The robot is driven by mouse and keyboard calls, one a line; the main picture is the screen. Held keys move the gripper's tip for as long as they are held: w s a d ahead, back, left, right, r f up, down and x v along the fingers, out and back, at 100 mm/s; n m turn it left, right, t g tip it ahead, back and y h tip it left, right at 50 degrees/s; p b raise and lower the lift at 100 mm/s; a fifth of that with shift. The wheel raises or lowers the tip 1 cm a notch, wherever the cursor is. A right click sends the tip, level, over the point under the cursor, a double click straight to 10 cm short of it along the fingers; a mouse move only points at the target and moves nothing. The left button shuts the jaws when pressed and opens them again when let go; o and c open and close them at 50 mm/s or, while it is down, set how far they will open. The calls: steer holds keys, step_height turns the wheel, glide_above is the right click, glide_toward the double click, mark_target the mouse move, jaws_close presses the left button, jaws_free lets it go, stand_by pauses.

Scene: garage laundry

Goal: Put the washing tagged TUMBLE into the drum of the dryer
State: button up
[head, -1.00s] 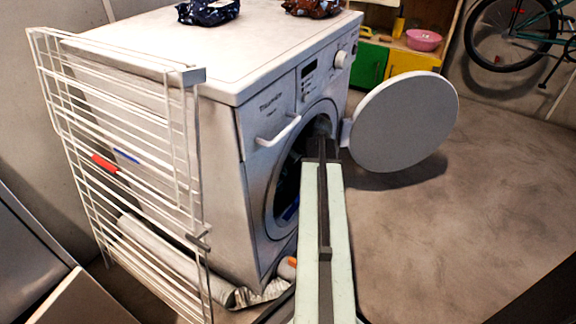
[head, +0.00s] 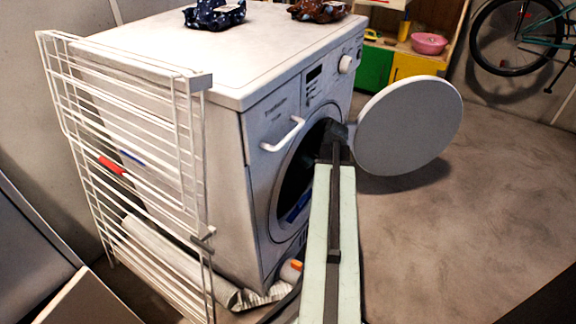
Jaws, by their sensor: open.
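The white dryer (head: 262,190) stands in the middle with its round door (head: 410,125) swung open to the right. Its dark drum opening (head: 292,180) faces right, partly hidden by my arm. A blue patch (head: 298,207) shows low in the opening; I cannot tell what it is. My gripper (head: 336,132) is open, at the right edge of the opening near the door hinge. A dark blue patterned cloth bundle (head: 214,15) and a brown-red patterned bundle (head: 318,11) lie on the dryer top. Pale tags show on them, too small to read.
A white drying rack (head: 130,150) stands against the dryer's left side. An orange-capped bottle (head: 291,271) and a crumpled roll (head: 180,265) lie on the floor by the dryer. A pink basin (head: 429,43) and a bicycle (head: 520,40) are behind. The floor at right is clear.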

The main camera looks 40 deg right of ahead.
steer(key=s+d, duration=0.2)
steer(key=s, duration=0.6)
steer(key=shift+s, duration=0.4)
steer(key=shift+d, duration=0.1)
